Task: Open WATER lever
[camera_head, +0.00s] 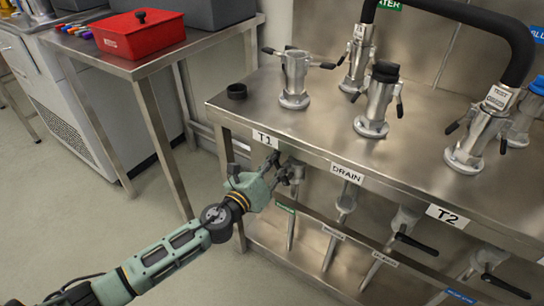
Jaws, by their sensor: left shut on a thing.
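The WATER valve (297,178) is the leftmost one under the steel bench's front edge, below the T1 label. Its pipe (291,232) runs down past a small green tag (285,208), whose text is too small to read. My left gripper (281,167) reaches in from the left at this valve and is shut on its lever. The fingers hide most of the lever, so I cannot tell its exact angle. My right gripper is out of view.
Other valves with black levers (416,245) hang under the bench (325,130) to the right. Metal couplings (294,80) and a black hose (460,20) stand on top. A side table with a red box (137,35) is at the upper left. The floor at left is clear.

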